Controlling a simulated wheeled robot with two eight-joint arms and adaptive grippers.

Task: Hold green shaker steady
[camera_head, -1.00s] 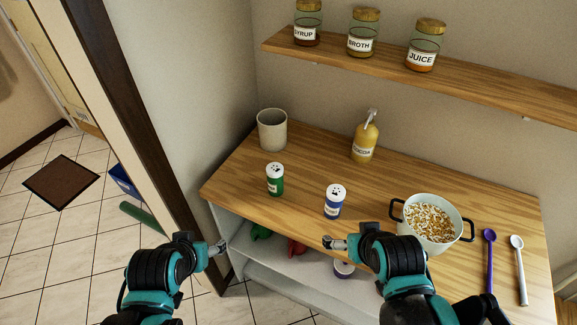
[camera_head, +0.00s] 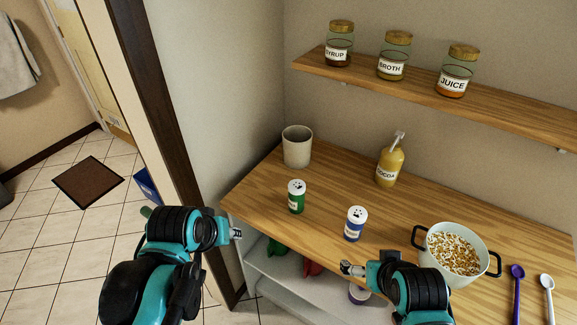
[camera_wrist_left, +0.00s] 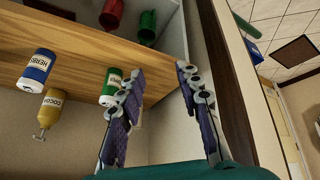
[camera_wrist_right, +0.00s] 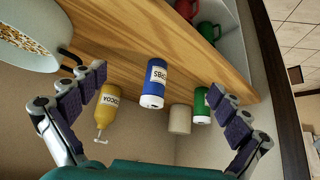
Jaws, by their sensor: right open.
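The green shaker (camera_head: 296,197) with a white holed lid stands upright on the wooden counter, near its left front edge. It also shows in the left wrist view (camera_wrist_left: 110,86), partly behind a finger, and in the right wrist view (camera_wrist_right: 202,104). My left gripper (camera_head: 237,233) is in front of the counter's left end, apart from the shaker; its fingers (camera_wrist_left: 160,115) are spread with nothing between them. My right gripper (camera_head: 346,268) is at the counter's front edge, below the blue shaker, open and empty (camera_wrist_right: 165,105). Nothing touches the green shaker.
A blue shaker (camera_head: 355,223) stands right of the green one. A beige cup (camera_head: 297,147) and a yellow cocoa pump bottle (camera_head: 390,163) stand behind. A pot (camera_head: 430,254) and two spoons lie further right. A shelf (camera_head: 430,93) with jars hangs above. A door frame (camera_head: 170,130) stands left.

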